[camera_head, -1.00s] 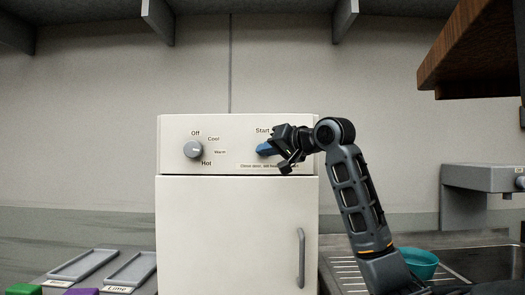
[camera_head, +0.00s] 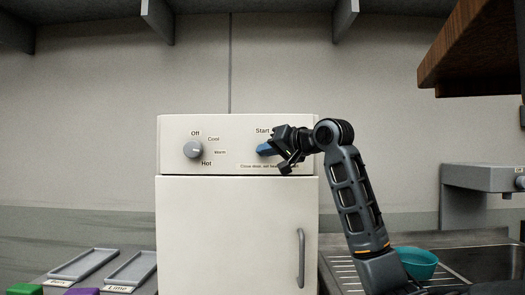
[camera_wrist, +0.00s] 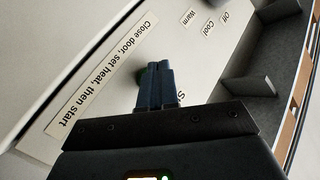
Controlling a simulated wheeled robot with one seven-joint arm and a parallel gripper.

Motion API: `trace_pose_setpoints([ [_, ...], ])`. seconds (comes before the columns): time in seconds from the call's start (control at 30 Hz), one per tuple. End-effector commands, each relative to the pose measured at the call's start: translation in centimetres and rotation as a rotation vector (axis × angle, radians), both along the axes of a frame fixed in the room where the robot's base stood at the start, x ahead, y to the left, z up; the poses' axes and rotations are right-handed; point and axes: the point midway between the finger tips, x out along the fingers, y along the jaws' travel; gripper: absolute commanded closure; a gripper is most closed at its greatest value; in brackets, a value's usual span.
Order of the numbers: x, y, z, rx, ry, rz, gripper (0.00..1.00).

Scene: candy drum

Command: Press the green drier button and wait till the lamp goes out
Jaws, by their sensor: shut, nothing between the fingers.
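The drier is a white cabinet (camera_head: 230,225) with a shut door and a control panel (camera_head: 235,132) on top. My gripper (camera_head: 264,149) is at the panel just under the "Start" label, its blue fingers together and empty. In the wrist view the closed fingertips (camera_wrist: 153,70) are at a dark round spot on the panel, with a faint green hint at its edge. They hide most of the button, so I cannot tell whether it is pressed in. No lit lamp shows on the panel.
The heat knob (camera_head: 193,149) is at the panel's left, among Off, Cool, Warm and Hot. Grey trays (camera_head: 131,270) and green and purple blocks lie at lower left. A teal bowl (camera_head: 416,262) stands by the sink at right. A wooden cupboard (camera_head: 475,60) hangs upper right.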

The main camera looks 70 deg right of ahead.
Motion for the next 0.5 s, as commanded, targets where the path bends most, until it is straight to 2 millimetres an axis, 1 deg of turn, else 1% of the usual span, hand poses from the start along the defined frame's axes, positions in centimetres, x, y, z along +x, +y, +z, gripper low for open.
trace_pose_setpoints([
  [0.5, 0.22, -0.5, 0.05, 0.001, 0.0, 0.0, 1.0],
])
